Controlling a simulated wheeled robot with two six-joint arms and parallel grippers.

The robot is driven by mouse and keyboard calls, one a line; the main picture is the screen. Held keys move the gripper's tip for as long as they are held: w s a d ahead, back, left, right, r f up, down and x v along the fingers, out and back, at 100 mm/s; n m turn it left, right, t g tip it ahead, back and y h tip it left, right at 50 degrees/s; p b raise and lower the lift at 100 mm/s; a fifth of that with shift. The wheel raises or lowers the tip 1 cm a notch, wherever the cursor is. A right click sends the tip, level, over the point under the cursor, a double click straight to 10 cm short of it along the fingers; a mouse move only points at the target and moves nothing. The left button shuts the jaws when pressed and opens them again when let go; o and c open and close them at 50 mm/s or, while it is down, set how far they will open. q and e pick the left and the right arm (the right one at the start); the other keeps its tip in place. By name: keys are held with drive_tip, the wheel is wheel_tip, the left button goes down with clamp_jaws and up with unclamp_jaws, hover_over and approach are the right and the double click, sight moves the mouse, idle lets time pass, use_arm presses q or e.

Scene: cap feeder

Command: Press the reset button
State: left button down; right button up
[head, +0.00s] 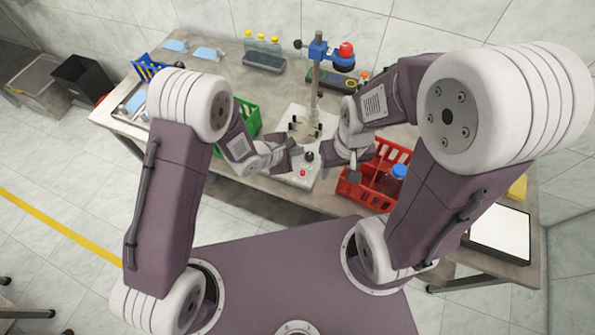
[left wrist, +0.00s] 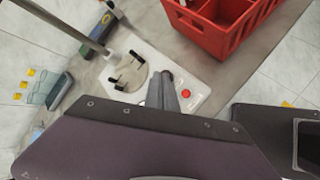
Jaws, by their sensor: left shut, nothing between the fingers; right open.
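A white base plate (head: 300,179) carries a red button (head: 303,172) on its near part and a small dark knob (head: 309,157) just behind it. My left gripper (head: 297,150) is shut and empty, low over the plate, just left of the knob in the head view. In the left wrist view its closed fingers (left wrist: 168,82) lie beside the red button (left wrist: 186,96), which is to their right. I cannot tell whether the fingertips touch anything. My right gripper (head: 353,174) is open and empty, right of the plate near the red crate.
A post with a blue clamp and red top (head: 346,48) rises behind the plate. A red crate (head: 352,190) holding a blue-capped item (head: 399,171) stands to the right. A green crate (head: 246,117) stands to the left. Yellow-capped bottles (head: 262,38) are at the back.

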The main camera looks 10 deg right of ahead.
use_arm(q)
drive_tip(key=shift+s+d+f, duration=0.3)
drive_tip(key=shift+s+d, duration=0.1)
drive_tip(key=shift+s, duration=0.15)
drive_tip(key=b, duration=0.9)
hover_over(300, 174)
wheel_tip(300, 174, down, 8)
drive_tip(key=shift+s+r, duration=0.1)
drive_tip(key=shift+s, duration=0.05)
drive_tip(key=shift+f, duration=0.5)
idle(0.9)
drive_tip(key=shift+f, duration=0.4)
